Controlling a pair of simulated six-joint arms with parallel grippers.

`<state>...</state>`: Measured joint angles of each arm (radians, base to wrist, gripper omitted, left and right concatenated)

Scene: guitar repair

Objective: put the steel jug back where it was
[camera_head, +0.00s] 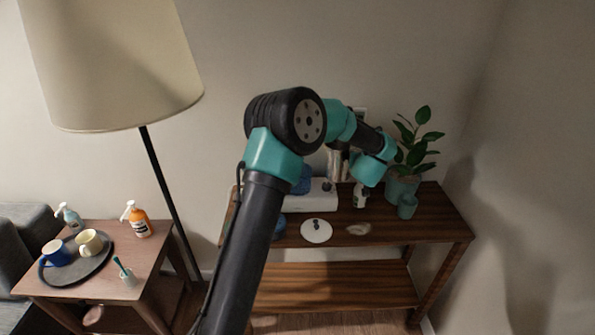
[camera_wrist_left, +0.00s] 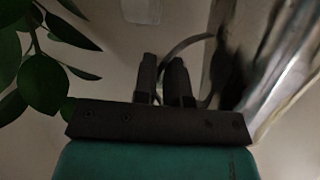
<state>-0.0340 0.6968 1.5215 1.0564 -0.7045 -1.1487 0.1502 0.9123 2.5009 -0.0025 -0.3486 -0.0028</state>
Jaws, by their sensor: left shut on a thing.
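The steel jug (camera_head: 338,165) shows in the head view over the back of the wooden console table, partly hidden by my left arm. In the left wrist view its shiny body (camera_wrist_left: 288,62) fills the right side, close to the fingers. My left gripper (camera_wrist_left: 163,65) is shut on the jug's thin curved handle. In the head view the gripper fingers are hidden behind the wrist. I cannot tell whether the jug touches anything below it. My right gripper is not in view.
The console (camera_head: 425,228) holds a white box-like object (camera_head: 322,197), a white round lid (camera_head: 316,230), a small dish (camera_head: 358,229), a potted plant (camera_head: 401,188) and a teal cup (camera_head: 407,207). A side table (camera_head: 150,255) with tray (camera_head: 78,275) and a lamp (camera_head: 115,65) stand left.

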